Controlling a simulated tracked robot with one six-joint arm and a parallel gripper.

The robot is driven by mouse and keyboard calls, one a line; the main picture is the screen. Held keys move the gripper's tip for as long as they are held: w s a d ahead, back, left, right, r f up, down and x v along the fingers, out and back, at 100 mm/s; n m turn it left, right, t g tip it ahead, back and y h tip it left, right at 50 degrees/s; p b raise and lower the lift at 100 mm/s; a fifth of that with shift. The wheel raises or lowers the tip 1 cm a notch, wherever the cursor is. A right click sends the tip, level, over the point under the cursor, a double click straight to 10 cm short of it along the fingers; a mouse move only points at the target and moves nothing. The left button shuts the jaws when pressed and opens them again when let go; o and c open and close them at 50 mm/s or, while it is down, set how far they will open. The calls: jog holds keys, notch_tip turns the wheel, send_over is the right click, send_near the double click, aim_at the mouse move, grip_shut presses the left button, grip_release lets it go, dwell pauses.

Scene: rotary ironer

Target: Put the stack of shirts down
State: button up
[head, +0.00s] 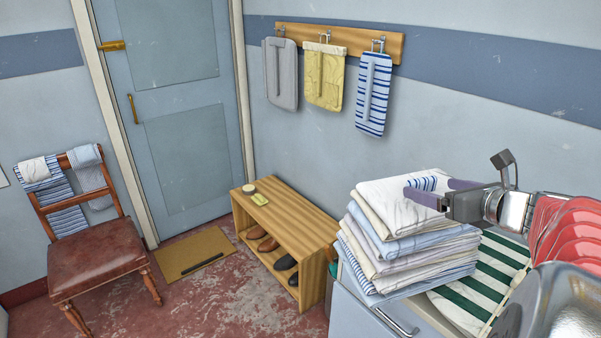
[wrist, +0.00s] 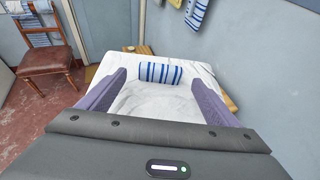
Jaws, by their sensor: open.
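The stack of shirts (head: 405,245) is a pile of several folded white, cream, pale blue and striped shirts. It rests on top of a grey-white cabinet (head: 367,314) at the right in the head view. My gripper (head: 407,191) is open at the top of the stack, its two purple fingers spread over the uppermost shirt. In the wrist view the white top shirt (wrist: 158,100) with a blue-striped patch lies between and beyond the fingers of my gripper (wrist: 156,80). Whether the fingers touch the cloth I cannot tell.
A green-and-white striped cloth (head: 484,282) lies right of the stack. A wooden shoe bench (head: 295,220) stands left of the cabinet, and a chair (head: 98,258) with cloths on its back is at far left. Folded cloths hang from a wall rack (head: 350,42).

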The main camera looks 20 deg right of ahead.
aim_at(425, 184)
jog(key=shift+x, duration=1.95)
jog(key=shift+r, duration=0.1)
jog(key=shift+c, duration=0.3)
grip_shut()
jog(key=shift+r, duration=0.1)
